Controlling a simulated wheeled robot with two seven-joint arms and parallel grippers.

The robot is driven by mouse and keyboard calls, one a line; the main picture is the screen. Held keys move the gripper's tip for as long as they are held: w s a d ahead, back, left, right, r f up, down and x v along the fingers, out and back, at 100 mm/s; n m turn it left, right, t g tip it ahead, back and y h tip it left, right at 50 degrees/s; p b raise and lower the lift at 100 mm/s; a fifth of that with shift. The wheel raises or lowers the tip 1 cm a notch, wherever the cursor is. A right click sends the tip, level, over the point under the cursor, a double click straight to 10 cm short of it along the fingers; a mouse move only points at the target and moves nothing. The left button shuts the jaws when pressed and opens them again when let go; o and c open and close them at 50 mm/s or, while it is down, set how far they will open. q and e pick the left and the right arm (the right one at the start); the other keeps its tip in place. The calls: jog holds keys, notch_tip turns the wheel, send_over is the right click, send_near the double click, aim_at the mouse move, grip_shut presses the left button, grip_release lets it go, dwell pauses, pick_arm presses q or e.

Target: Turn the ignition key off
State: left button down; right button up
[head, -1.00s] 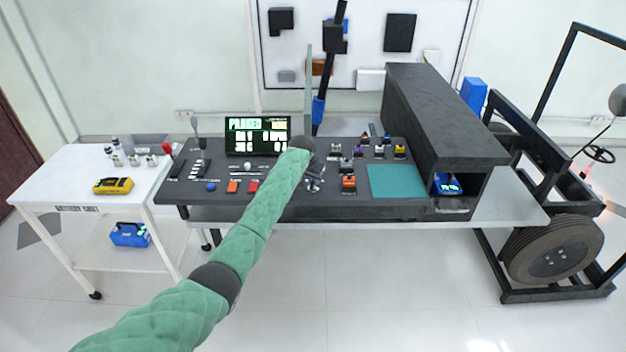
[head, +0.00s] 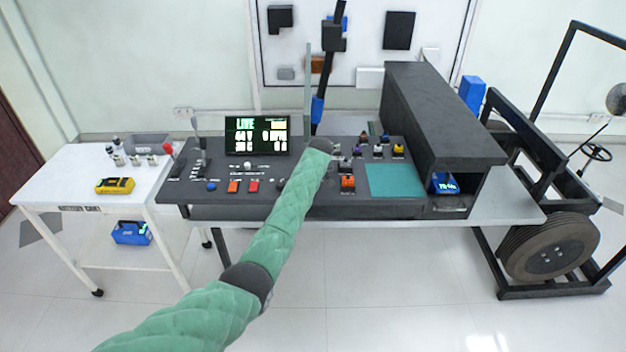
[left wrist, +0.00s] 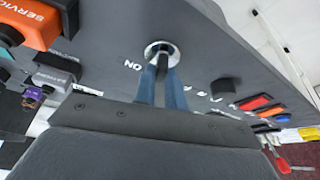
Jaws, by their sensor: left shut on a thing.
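The ignition lock (left wrist: 161,47) is a round silver ring on the dark console, with a printed "ON" mark to its left in the left wrist view. My left gripper (left wrist: 163,72) has its two blue fingers close together at the lock, shut on the dark ignition key (left wrist: 165,57). The fingers hide most of the key, so its exact angle is hard to tell. In the head view my green-sleeved left arm covers the gripper and the key. The console display (head: 257,135) reads "LIVE". My right gripper is not in view.
The console (head: 190,192) carries several switches and buttons, with an orange block (head: 347,183) close right of my arm. A teal mat (head: 396,180) lies farther right, beside a black housing (head: 440,120). A white cart (head: 70,190) with a yellow meter (head: 115,185) stands left.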

pick_arm(q)
jog(key=shift+n+y, duration=0.4)
jog(key=shift+n, duration=0.7)
jog(key=shift+n+b, duration=0.3)
jog(key=shift+b, duration=0.05)
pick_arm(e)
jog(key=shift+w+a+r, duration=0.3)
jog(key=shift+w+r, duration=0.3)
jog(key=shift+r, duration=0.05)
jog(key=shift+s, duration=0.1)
pick_arm(q)
jog(key=c, duration=1.5)
grip_release()
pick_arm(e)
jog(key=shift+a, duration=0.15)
pick_arm(q)
jog(key=shift+o, duration=0.2)
jog(key=shift+g, duration=0.3)
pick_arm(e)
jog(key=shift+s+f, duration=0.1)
